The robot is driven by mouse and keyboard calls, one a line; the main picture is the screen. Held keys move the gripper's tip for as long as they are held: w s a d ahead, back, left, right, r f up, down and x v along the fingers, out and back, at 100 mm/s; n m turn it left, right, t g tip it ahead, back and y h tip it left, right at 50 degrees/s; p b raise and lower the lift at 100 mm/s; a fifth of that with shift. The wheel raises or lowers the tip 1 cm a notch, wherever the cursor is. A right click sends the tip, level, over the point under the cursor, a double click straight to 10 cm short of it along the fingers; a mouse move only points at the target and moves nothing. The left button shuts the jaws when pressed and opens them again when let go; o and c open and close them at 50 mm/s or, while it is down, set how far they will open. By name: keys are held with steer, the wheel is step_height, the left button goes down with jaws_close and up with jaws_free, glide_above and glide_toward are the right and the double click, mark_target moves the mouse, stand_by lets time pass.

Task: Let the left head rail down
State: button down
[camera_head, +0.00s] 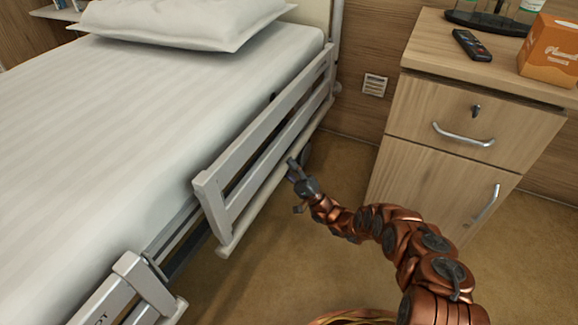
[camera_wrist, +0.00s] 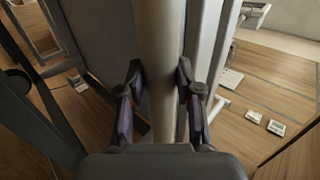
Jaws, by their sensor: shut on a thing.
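The head rail (camera_head: 212,190) is a pale grey frame with long bars along the bed's near side, beside the pillow end. A round pale bar (camera_head: 245,218) runs along its lower outer side. My gripper (camera_head: 294,172) is at this bar, between the bed and the bedside cabinet. In the wrist view, the round bar (camera_wrist: 159,60) passes between the two dark fingers of my gripper (camera_wrist: 160,103), which are shut on it. The rail's top bar appears near the level of the mattress top. Any latch or release is not clearly visible.
The bed (camera_head: 110,130) with a white pillow (camera_head: 185,18) fills the left. A second rail section (camera_head: 105,300) is at the lower left. A wooden cabinet (camera_head: 455,185) stands right of my arm, with a remote (camera_head: 472,45) and tissue box (camera_head: 550,50) on top.

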steer(key=shift+w+d+f+m, duration=0.25)
steer(key=shift+w+d+m, duration=0.05)
steer(key=shift+d, duration=0.1)
steer(key=c, duration=1.2)
jaws_free()
steer(key=o, duration=0.4)
steer(key=shift+a, duration=0.1)
steer(key=shift+o, duration=0.2)
steer(key=shift+s+a+r, duration=0.1)
steer(key=shift+s+a, duration=0.05)
